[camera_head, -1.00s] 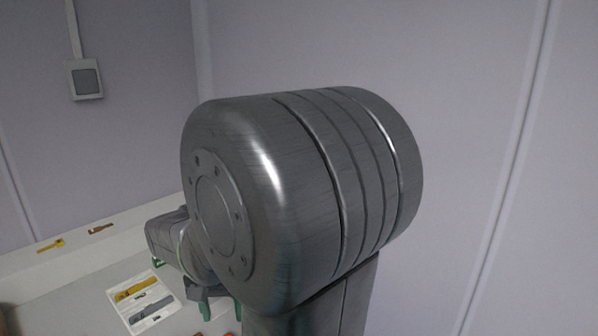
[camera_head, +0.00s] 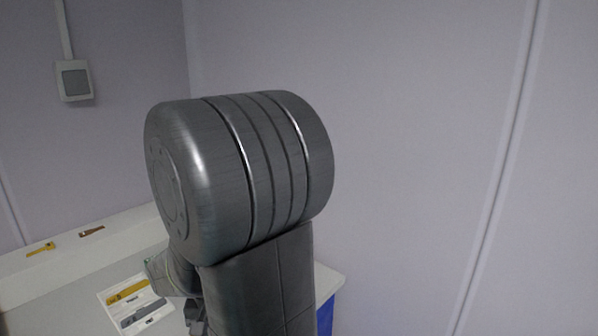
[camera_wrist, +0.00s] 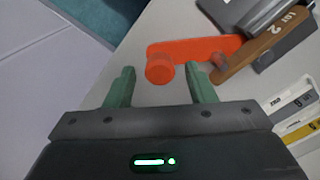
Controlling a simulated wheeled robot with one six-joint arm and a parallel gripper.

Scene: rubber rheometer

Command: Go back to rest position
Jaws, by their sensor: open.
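My gripper (camera_wrist: 163,85) shows in the wrist view with its two green fingers spread apart and nothing between them. It is above the white table (camera_wrist: 165,22). An orange-red piece with a round knob (camera_wrist: 160,69) lies on the table just beyond the fingertips, apart from them as far as I can tell. In the head view my arm's big grey joint fills the middle and hides the gripper.
A brown bar marked "LOT 2" (camera_wrist: 262,45) and grey parts lie beside the orange-red piece. A white card with yellow and grey tools (camera_head: 133,303) lies on the table. Yellow (camera_head: 41,248) and brown (camera_head: 91,231) tools lie on the back ledge. A wall switch (camera_head: 73,80) hangs behind.

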